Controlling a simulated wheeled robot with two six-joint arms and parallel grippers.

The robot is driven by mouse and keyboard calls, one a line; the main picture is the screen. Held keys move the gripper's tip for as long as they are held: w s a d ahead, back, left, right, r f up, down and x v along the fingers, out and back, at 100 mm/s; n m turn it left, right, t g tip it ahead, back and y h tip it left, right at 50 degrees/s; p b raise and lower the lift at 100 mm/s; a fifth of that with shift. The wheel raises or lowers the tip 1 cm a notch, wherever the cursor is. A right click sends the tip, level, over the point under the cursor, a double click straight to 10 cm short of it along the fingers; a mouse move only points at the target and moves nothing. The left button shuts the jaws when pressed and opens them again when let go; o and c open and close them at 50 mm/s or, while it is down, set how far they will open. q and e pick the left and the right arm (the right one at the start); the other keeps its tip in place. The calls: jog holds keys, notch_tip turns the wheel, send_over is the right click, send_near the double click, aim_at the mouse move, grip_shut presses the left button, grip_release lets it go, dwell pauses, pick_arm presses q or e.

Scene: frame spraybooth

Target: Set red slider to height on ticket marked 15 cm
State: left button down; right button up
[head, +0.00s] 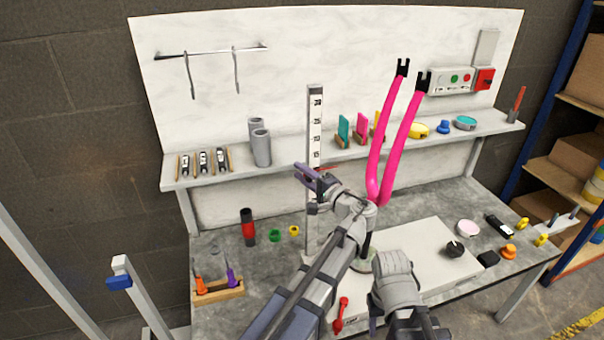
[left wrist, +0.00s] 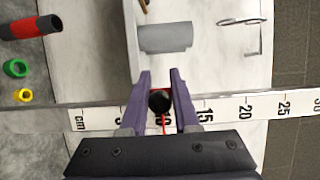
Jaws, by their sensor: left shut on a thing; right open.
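The upright white height scale (head: 315,120) stands on the bench, with numbers rising to 30. It lies sideways across the left wrist view (left wrist: 228,110). My left gripper (head: 308,174) is shut on the black knob (left wrist: 159,101) of the red slider (left wrist: 163,124). Its purple fingers sit on both sides of the knob. The slider's thin red line is at about the 10 mark, below the 15 mark (left wrist: 207,114). My right gripper's wrist shows at the lower middle of the head view; its fingers are hidden. I cannot make out a ticket reading 15 cm.
The shelf (head: 285,150) behind holds grey cylinders (head: 260,147) and several small items. A red-black cylinder (head: 248,227), green ring (head: 275,236) and wooden rack (head: 218,291) stand left of the scale.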

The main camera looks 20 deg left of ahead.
pick_arm(q)
notch_tip(320, 180, up, 5)
jog(key=p, duration=0.4)
jog(key=shift+p, duration=0.4)
pick_arm(e)
notch_tip(320, 180, up, 5)
jog(key=shift+f, duration=0.1)
pick_arm(q)
jog(key=c, duration=0.7)
grip_release()
